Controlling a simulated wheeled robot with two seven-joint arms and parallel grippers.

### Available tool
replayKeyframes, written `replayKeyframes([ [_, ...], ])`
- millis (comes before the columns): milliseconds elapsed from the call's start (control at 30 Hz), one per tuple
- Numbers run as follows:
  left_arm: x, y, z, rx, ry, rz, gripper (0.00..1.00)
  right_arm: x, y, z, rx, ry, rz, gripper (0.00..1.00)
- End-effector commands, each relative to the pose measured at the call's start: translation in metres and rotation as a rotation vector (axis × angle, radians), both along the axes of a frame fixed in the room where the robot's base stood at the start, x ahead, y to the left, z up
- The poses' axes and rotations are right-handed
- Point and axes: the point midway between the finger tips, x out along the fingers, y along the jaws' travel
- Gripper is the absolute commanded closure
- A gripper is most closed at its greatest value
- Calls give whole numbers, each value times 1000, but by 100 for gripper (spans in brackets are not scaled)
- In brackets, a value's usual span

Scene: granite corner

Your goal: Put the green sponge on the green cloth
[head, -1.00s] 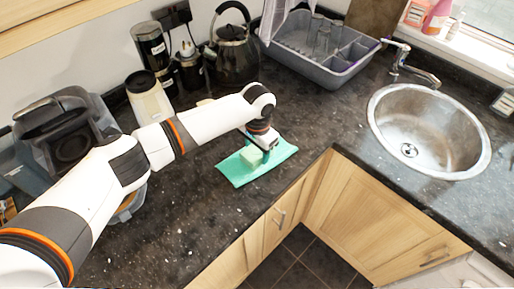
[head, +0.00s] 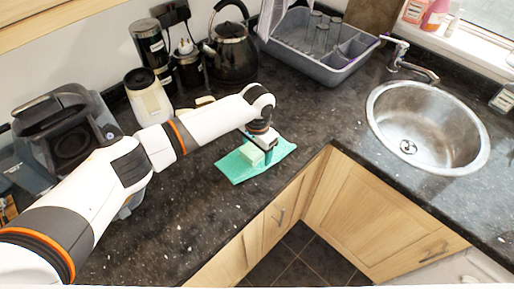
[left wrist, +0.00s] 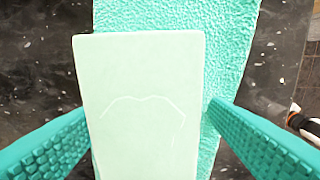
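The green sponge (head: 252,154) is a pale green block at the green cloth (head: 232,168), a teal sheet lying flat on the dark worktop. In the left wrist view the sponge (left wrist: 145,105) fills the middle, with the textured cloth (left wrist: 230,50) behind it. My left gripper (head: 262,146) points down over the cloth.
A black kettle (head: 232,52), a white-bodied jar (head: 148,98) and a dark appliance (head: 65,130) stand along the wall. A grey dish rack (head: 335,68) is behind, and a round sink (head: 428,130) to the right. The worktop's front edge runs near the cloth.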

Motion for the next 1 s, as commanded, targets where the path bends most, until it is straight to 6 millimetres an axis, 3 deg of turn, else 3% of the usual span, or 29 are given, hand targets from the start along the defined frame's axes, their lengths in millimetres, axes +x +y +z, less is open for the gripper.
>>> replayKeyframes([
  [133, -2, 4, -5, 8, 7, 5, 26, 0, -1, -1, -1, 0, 0, 60],
  [267, -1, 4, 6, 10, 4, 5, 26, 0, -1, 2, -1, 1, 0, 60],
  [700, 0, 2, 98, 2, -1, 3, 26, 0, 0, -14, 0, 0, 0, 60],
  [1000, 0, 1, 129, 3, 1, 3, 26, 0, 1, -18, 1, 0, 0, 60],
])
